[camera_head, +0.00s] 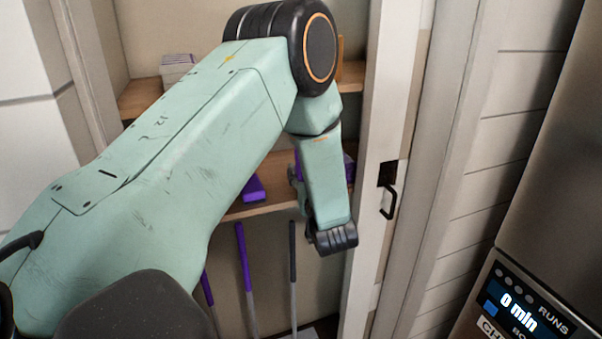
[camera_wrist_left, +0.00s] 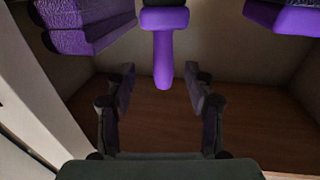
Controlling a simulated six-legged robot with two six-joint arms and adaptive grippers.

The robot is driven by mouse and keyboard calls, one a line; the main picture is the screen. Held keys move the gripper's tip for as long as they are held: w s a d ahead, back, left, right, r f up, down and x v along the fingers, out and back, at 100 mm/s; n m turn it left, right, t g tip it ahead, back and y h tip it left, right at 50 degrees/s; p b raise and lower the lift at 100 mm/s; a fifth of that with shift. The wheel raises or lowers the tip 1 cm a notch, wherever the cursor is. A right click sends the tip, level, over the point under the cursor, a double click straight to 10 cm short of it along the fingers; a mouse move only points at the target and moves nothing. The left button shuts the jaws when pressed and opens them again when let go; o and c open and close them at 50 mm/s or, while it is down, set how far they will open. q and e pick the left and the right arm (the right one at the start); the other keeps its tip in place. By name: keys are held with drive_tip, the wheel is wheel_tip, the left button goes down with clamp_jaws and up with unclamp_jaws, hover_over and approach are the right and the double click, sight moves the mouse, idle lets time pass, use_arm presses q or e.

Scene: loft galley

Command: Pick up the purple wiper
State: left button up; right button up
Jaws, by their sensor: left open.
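In the left wrist view, a purple handle with a dark upper part, which looks like the purple wiper (camera_wrist_left: 165,50), stands ahead of my left gripper (camera_wrist_left: 160,82). The handle's lower end is near the gap between the fingertips, and the fingers are apart on either side, not visibly touching it. In the head view my left arm reaches from the left into a cupboard. Its wrist hides most of the gripper and the wiper; I cannot tell whether a purple sliver beside it is the wiper. My right gripper is not in view.
A textured purple item (camera_wrist_left: 90,30) and another purple item (camera_wrist_left: 284,16) flank the handle. The wooden shelf (camera_head: 260,207) has a purple block (camera_head: 253,188) left of my wrist. Long-handled tools (camera_head: 244,255) hang or stand below. The cupboard's white door frame (camera_head: 385,130) is close on the right.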

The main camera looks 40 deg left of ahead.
use_arm(q)
drive_tip(key=shift+w+a+r, duration=0.1)
drive_tip(key=shift+w+a, duration=0.05)
drive_tip(key=shift+a, duration=0.65)
drive_tip(key=x, duration=0.3)
drive_tip(key=p+x, duration=0.1)
drive_tip(key=shift+w+a+f, duration=0.1)
drive_tip(key=shift+w+f, duration=0.25)
drive_tip(key=shift+w, duration=0.05)
drive_tip(key=shift+s+r, duration=0.2)
drive_tip(key=shift+s, duration=0.1)
drive_tip(key=shift+c, duration=0.5)
drive_tip(key=shift+w+f, duration=0.2)
drive_tip(key=shift+w, duration=0.1)
drive_tip(key=c, duration=0.6)
drive_tip(key=shift+s+r, duration=0.15)
drive_tip(key=shift+s, duration=0.05)
clamp_jaws()
